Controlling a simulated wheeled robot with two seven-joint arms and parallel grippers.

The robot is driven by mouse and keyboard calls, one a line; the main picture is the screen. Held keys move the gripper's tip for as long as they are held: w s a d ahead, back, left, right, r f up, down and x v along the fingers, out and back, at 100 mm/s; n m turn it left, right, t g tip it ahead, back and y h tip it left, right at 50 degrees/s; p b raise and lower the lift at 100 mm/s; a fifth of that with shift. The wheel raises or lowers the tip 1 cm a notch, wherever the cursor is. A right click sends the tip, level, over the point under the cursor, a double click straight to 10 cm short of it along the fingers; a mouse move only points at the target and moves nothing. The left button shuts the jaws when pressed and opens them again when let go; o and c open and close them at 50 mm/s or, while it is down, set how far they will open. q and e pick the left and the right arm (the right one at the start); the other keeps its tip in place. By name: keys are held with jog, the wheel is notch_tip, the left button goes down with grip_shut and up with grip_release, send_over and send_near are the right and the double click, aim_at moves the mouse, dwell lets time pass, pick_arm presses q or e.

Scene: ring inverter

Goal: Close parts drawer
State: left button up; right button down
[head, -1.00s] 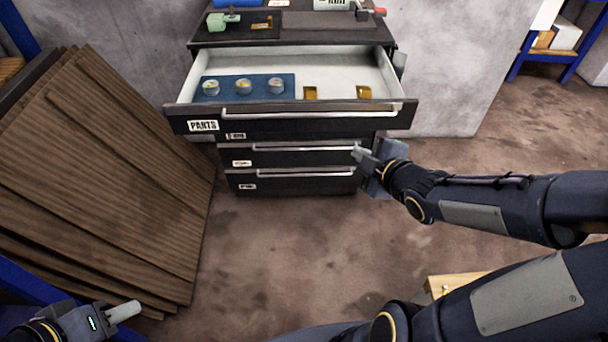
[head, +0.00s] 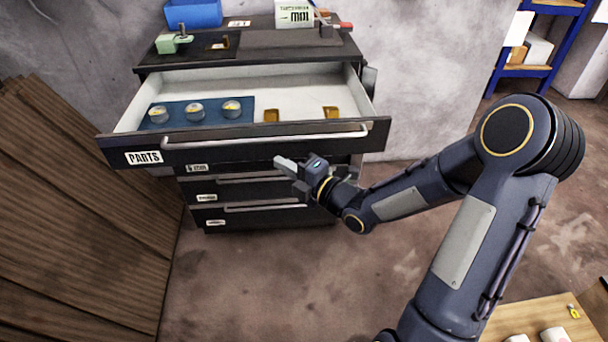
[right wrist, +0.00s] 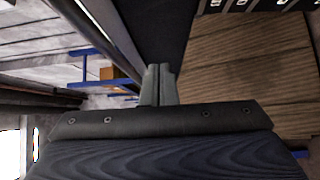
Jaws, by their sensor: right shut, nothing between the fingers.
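The parts drawer (head: 180,150) is the top drawer of a dark cabinet. It stands pulled out, with its PARTS label at the front left and a pale bar handle (head: 265,137) across the front. Inside are a blue mat (head: 215,119) with 3 round metal rings on it and two small brass pieces (head: 271,115). My right gripper (head: 284,163) is shut and empty, just in front of and below the drawer front, right of its middle. Contact with the drawer cannot be told. Its shut fingers also show in the right wrist view (right wrist: 159,85). My left gripper is out of view.
Lower drawers (head: 250,190) of the cabinet look shut. The cabinet top (head: 290,45) holds a blue bin, a green tool and a sign. Brown boards (head: 80,210) lean at the left. A wooden surface (head: 540,315) is at the lower right. The floor before the cabinet is clear.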

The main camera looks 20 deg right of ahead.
aim_at(271, 147)
jog(key=shift+w+d, duration=0.35)
jog(key=shift+w, duration=0.6)
jog(key=shift+w+d, duration=0.3)
jog(key=shift+w, duration=0.6)
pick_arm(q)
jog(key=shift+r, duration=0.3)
